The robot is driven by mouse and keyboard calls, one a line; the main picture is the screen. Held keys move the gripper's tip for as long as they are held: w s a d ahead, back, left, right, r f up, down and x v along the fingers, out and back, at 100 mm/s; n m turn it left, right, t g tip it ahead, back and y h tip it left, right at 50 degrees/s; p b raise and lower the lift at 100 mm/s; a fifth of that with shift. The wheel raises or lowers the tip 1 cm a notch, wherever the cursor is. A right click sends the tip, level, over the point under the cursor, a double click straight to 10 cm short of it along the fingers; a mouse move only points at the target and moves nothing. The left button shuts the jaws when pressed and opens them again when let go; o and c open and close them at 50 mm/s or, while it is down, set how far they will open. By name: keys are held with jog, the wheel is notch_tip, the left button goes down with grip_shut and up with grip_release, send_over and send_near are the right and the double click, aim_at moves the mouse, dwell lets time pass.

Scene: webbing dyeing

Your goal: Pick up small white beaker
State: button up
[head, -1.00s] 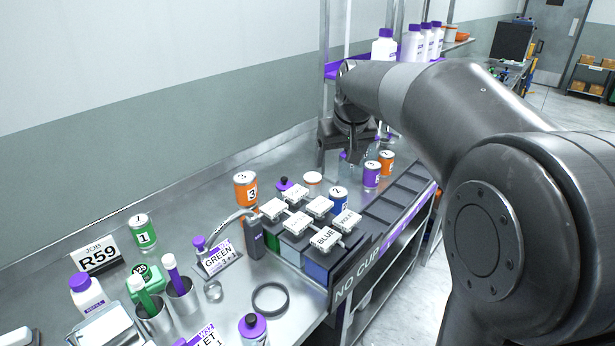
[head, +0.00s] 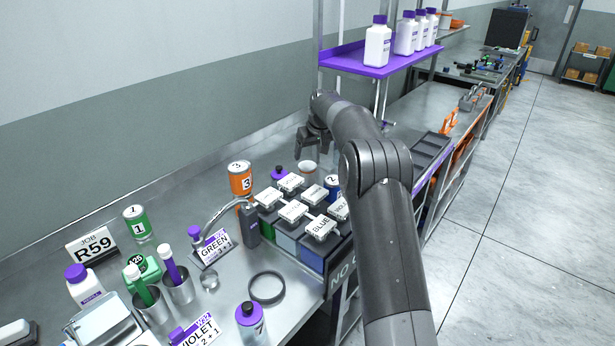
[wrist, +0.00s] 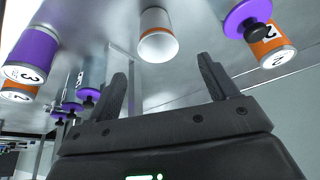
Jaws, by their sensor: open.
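The small white beaker (head: 308,167) stands on the steel bench behind the dye cups, with an orange-brown band at its rim. It also shows in the wrist view (wrist: 157,38), upper middle, just past my fingertips. My gripper (head: 312,150) is open and empty above and just behind the beaker in the head view. In the wrist view my gripper (wrist: 163,72) has its fingers spread on either side of the beaker's line, not touching it.
A purple-capped bottle (head: 280,174) and an orange can (head: 240,180) stand left of the beaker. The lidded cup block (head: 312,255) lies in front. A purple shelf (head: 365,62) with white bottles is above right. In the wrist view, a purple can (wrist: 32,55) is at left.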

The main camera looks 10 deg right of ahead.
aim_at(307, 174)
jog(key=x, duration=1.1)
jog(key=shift+s+d+f, duration=0.1)
jog(key=shift+d+f, duration=0.05)
jog(key=shift+d, duration=0.15)
jog(key=c, duration=1)
